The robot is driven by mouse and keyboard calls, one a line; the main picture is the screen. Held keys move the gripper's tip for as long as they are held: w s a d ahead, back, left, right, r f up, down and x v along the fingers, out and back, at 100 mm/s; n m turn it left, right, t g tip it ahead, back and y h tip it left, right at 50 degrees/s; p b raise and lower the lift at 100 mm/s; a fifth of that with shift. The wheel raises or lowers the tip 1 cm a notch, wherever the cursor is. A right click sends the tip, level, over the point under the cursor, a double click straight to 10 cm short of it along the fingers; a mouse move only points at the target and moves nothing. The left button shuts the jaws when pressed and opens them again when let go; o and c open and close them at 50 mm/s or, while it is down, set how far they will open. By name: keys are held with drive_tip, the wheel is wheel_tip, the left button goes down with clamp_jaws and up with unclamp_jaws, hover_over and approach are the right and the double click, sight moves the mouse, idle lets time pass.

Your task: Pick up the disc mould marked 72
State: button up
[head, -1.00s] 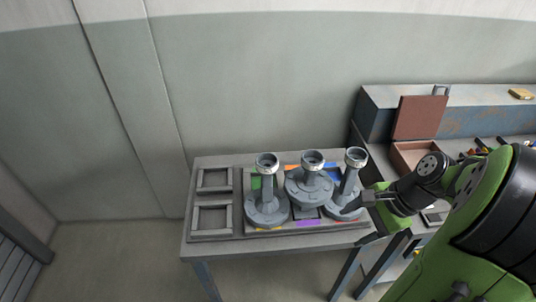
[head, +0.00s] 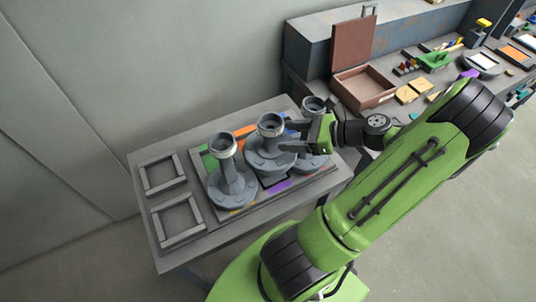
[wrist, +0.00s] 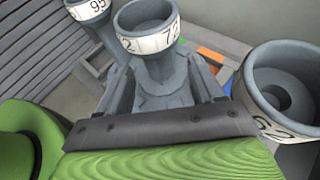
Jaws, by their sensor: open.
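Three grey disc moulds with upright necks and white-banded cups stand together on the bench. The middle mould (head: 270,154) shows in the wrist view (wrist: 147,40) with a band where a 7 and part of another digit can be read. My gripper (head: 289,136) is open, reaching from the right at this mould's neck. In the wrist view my gripper (wrist: 160,82) has one finger on each side of the neck; I cannot tell whether either touches. The left mould (head: 229,184) appears marked 95 in the wrist view (wrist: 90,8). The right mould (head: 314,106) is partly hidden behind my gripper.
Two empty square frames (head: 181,222) lie at the bench's left. Coloured patches show under the moulds. The right mould's cup (wrist: 280,95) is close beside my right finger in the wrist view. A brown open box (head: 365,91) stands on the cluttered counter at the right.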

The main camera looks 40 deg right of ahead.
sight(270, 152)
drive_tip(key=b+x, duration=0.1)
drive_tip(key=x, duration=0.5)
drive_tip(key=shift+w+a+f+b, duration=0.15)
drive_tip(key=shift+a+f+b, duration=0.1)
drive_tip(key=shift+b, duration=0.1)
drive_tip(key=shift+r, duration=0.1)
drive_tip(key=shift+c, duration=0.3)
clamp_jaws()
